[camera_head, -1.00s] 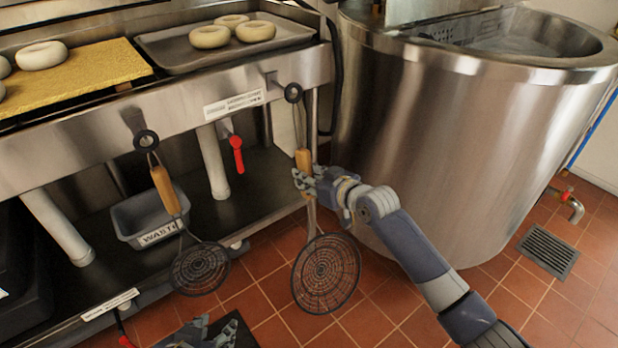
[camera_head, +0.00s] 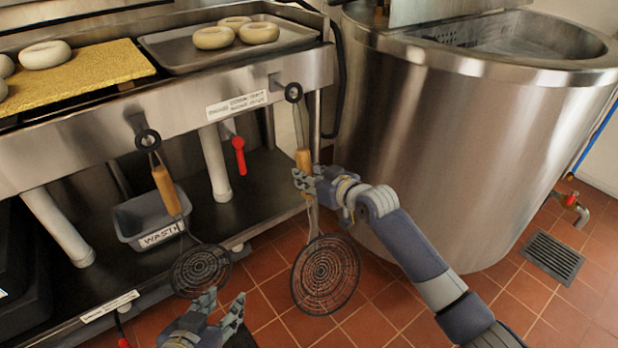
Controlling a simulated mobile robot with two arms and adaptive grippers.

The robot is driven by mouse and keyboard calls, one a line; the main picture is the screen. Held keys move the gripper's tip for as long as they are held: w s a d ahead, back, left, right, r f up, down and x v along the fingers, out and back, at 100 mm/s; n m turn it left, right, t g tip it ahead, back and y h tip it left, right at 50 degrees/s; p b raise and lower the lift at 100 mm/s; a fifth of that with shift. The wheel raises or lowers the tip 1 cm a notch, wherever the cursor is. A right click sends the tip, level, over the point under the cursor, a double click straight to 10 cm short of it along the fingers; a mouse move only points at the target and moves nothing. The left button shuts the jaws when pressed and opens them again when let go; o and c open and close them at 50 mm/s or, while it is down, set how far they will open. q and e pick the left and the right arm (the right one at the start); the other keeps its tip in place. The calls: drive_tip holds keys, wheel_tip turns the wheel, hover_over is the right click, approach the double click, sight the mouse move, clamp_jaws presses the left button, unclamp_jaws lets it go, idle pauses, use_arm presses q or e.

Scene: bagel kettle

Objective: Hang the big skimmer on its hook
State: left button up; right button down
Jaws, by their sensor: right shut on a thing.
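The big skimmer (camera_head: 325,274) hangs nearly upright at the right end of the table front, its round wire basket low and its wooden handle above. Its black ring (camera_head: 293,92) is at the right hook (camera_head: 275,82); whether the ring is over the hook I cannot tell. My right gripper (camera_head: 302,178) is shut on the lower part of the wooden handle. A smaller skimmer (camera_head: 200,270) hangs by its ring at the left hook (camera_head: 138,122). My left gripper (camera_head: 222,303) is open and empty at the bottom, below the smaller skimmer.
A steel kettle (camera_head: 450,150) stands right of the table. A tray (camera_head: 165,45) and a yellow board (camera_head: 85,82) with bagels lie on the table top. A grey waste bin (camera_head: 127,222) and a red-handled valve (camera_head: 239,155) are below. The tiled floor in front is mostly clear.

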drive_tip(key=shift+w+a+f, duration=0.15)
drive_tip(key=shift+w+a, duration=0.15)
drive_tip(key=shift+w, duration=0.15)
use_arm(q)
drive_tip(key=shift+w+d+r+t, duration=0.25)
drive_tip(key=shift+w+r+t, duration=0.4)
drive_tip(key=shift+r, duration=0.15)
use_arm(e)
drive_tip(key=shift+w+a+f, duration=0.1)
drive_tip(key=c, duration=1.2)
unclamp_jaws()
drive_tip(key=shift+c, duration=0.2)
drive_tip(key=shift+f, duration=0.25)
drive_tip(key=v, duration=1.2)
